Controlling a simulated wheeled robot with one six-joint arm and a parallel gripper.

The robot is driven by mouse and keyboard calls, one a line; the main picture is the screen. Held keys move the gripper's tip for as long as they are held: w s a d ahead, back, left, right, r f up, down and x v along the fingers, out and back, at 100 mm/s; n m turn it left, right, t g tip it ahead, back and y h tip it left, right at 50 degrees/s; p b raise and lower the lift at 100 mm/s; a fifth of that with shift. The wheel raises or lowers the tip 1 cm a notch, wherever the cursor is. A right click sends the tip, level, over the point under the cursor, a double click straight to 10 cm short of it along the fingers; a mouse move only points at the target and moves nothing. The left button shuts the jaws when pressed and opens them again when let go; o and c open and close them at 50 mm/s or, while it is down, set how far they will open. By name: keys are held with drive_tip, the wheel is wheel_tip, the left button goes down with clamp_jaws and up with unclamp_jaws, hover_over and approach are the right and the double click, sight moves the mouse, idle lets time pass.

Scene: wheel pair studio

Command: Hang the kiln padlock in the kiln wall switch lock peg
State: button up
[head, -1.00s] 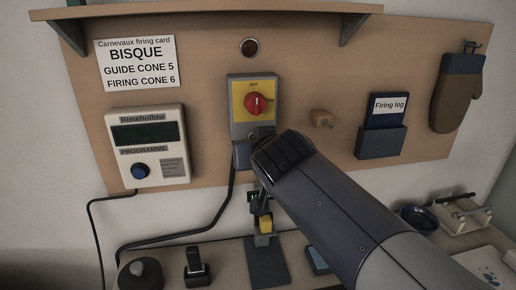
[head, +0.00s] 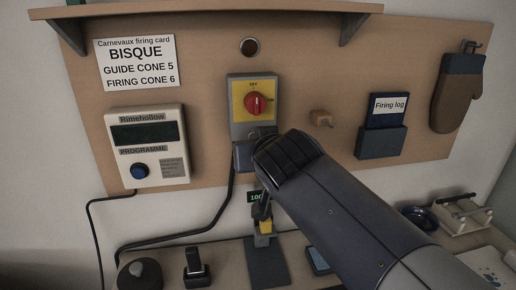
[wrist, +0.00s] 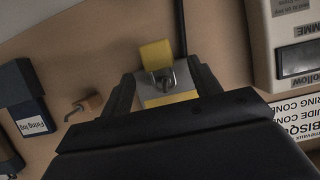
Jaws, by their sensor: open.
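The kiln padlock, a yellow block (wrist: 155,54) with a grey shackle (wrist: 166,78), shows in the upside-down wrist view at the lower end of the kiln wall switch. No finger touches it there. The shackle lies against the switch's grey lower part; I cannot make out how it sits on the lock peg. The switch (head: 238,102) has a red knob on a yellow plate; its plate also shows in the wrist view (wrist: 170,99). My gripper (wrist: 163,82) is open, its dark fingers apart on both sides of the padlock. In the head view my arm hides the padlock.
A wooden peg (head: 321,118) and the firing log holder (head: 380,142) are right of the switch, the controller (head: 147,160) left. A black cable (head: 231,200) runs down from the switch. A dark stand (head: 267,262) with a yellow part (head: 266,228) is below.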

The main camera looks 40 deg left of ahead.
drive_tip(key=v, duration=0.9)
drive_tip(key=shift+b, duration=0.3)
drive_tip(key=shift+c, duration=0.5)
